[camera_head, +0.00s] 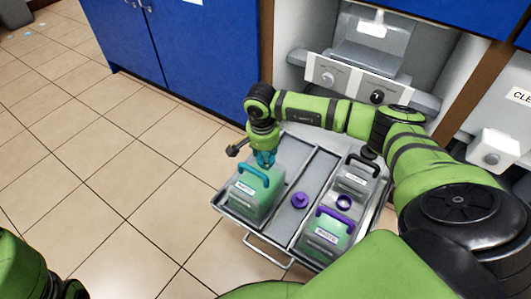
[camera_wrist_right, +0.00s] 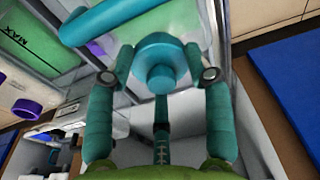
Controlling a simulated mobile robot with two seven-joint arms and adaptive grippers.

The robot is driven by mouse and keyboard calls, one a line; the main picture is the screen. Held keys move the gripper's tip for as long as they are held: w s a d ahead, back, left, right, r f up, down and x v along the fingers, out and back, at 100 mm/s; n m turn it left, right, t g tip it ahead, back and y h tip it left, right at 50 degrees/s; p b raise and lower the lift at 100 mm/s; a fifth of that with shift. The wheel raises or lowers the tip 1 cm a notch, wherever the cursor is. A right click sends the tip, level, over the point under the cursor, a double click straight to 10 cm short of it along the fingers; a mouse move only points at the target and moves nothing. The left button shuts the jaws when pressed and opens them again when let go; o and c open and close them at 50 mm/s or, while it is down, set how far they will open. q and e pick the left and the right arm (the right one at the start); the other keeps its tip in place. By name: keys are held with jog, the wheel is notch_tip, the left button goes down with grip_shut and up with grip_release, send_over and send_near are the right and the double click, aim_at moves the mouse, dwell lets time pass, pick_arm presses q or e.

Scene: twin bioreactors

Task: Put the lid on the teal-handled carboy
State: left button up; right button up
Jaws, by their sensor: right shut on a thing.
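The teal-handled carboy (camera_head: 252,197), with greenish contents and a white label, stands at the left of the grey tray cart. Its teal handle (camera_wrist_right: 105,20) crosses the top of the wrist view. My right gripper (camera_head: 265,158) is at the carboy's far side, just behind the handle. It is shut on a round teal lid (camera_wrist_right: 157,60), seen between its fingertips in the wrist view. The carboy's neck is hidden, so I cannot tell whether the lid touches it. My left gripper is out of view.
A purple lid (camera_head: 300,200) lies in the cart's (camera_head: 285,225) middle channel.

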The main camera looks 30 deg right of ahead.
jog(key=o, duration=0.9)
jog(key=o, duration=0.4)
jog(key=shift+r, duration=0.1)
notch_tip(320, 180, up, 6)
jog(key=p, duration=0.5)
